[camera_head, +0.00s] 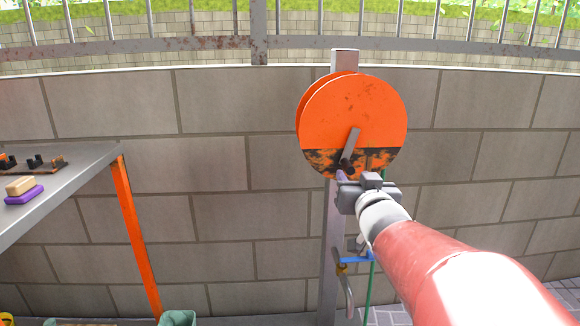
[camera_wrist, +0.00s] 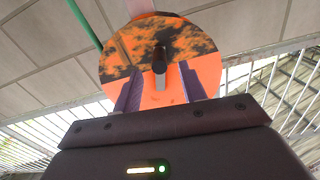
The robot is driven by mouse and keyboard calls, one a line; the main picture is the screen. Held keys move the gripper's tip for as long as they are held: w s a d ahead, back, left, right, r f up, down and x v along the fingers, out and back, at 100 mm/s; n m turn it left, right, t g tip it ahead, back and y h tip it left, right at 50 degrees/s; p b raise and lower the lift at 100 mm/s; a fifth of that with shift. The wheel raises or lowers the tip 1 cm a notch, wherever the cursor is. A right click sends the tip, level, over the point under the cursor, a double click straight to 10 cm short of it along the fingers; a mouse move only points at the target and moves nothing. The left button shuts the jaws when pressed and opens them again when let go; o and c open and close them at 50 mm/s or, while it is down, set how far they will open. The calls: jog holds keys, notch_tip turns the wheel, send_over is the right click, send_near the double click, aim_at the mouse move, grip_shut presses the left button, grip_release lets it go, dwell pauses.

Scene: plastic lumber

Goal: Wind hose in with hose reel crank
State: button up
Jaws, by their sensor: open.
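The orange hose reel (camera_head: 355,110) is mounted on a grey post against the block wall. Its lower part is patterned black and orange, and it also shows in the wrist view (camera_wrist: 205,50). The grey crank arm (camera_head: 351,146) slants down on the reel's face to a dark handle (camera_wrist: 159,58). A green hose (camera_head: 371,285) hangs below the reel. My gripper (camera_head: 343,176) is just in front of the lower reel. In the wrist view its purple fingers (camera_wrist: 160,85) are apart, with the dark handle showing between and beyond their tips. Contact with the handle cannot be told.
A metal table (camera_head: 75,180) with an orange leg stands at left, carrying a purple and tan sponge (camera_head: 22,190). A blue-handled tap (camera_head: 355,259) is on the post below the reel. A green container (camera_head: 177,318) is on the ground. A metal fence tops the wall.

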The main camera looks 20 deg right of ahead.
aim_at(348, 168)
jog(key=x, duration=0.6)
jog(key=shift+w+d, duration=0.15)
grip_shut()
